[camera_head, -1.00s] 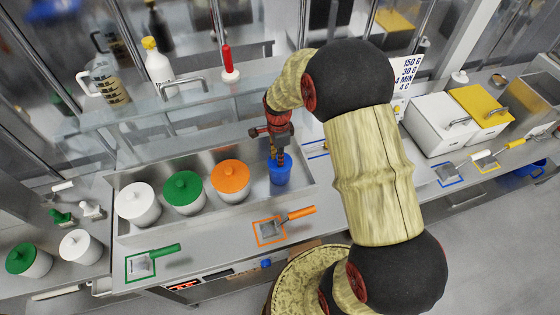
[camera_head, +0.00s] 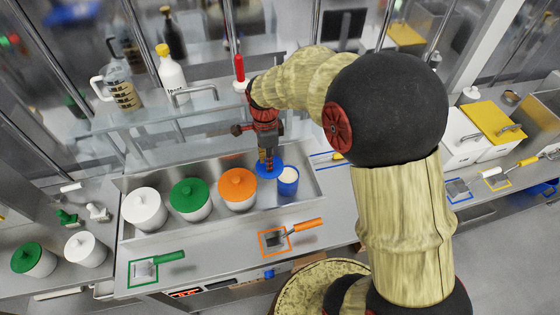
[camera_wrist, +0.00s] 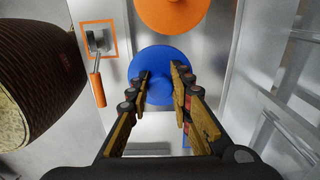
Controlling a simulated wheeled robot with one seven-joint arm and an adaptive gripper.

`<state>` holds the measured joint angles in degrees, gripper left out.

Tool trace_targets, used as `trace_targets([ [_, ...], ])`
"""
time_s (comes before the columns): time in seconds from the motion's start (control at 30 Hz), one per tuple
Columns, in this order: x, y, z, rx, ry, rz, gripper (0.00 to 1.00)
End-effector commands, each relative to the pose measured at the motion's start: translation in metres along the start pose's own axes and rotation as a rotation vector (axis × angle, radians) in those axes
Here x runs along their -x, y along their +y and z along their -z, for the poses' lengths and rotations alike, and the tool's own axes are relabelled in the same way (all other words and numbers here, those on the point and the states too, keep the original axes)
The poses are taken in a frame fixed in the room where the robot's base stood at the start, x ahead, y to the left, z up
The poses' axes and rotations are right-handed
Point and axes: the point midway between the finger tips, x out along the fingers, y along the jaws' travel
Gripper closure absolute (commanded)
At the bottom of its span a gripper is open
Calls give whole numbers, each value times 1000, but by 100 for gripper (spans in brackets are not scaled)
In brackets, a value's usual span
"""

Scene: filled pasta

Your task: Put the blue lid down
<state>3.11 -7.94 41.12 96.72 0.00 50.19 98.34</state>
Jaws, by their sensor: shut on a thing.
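The blue lid (camera_head: 262,175) is in my gripper (camera_head: 267,162), which is shut on its knob. The lid is off the blue container (camera_head: 288,187), up and to its left in the head view, beside the orange-lidded container. The blue container stands open with pale contents showing. In the wrist view the round blue lid (camera_wrist: 165,60) lies between the fingertips of my gripper (camera_wrist: 160,80). Whether the lid touches anything beneath it I cannot tell.
Containers with orange (camera_head: 237,184), green (camera_head: 188,193) and white (camera_head: 144,202) lids stand in the steel trough (camera_head: 225,218). An orange-handled scoop (camera_head: 306,224) lies on the front counter. A bottle (camera_head: 171,72) and jug (camera_head: 121,92) stand on the shelf behind.

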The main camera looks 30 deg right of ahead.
Motion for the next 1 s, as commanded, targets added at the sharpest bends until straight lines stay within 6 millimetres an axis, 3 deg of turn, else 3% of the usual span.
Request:
trace_targets([
  [0.1, 11, 7, -22, 5, 0, 3, 93],
  [0.3, 22, 16, -47, 4, 0, 2, 93],
  [0.77, 29, 22, -64, 5, 0, 2, 93],
  [1.0, 26, 28, -82, 46, 0, 2, 93],
])
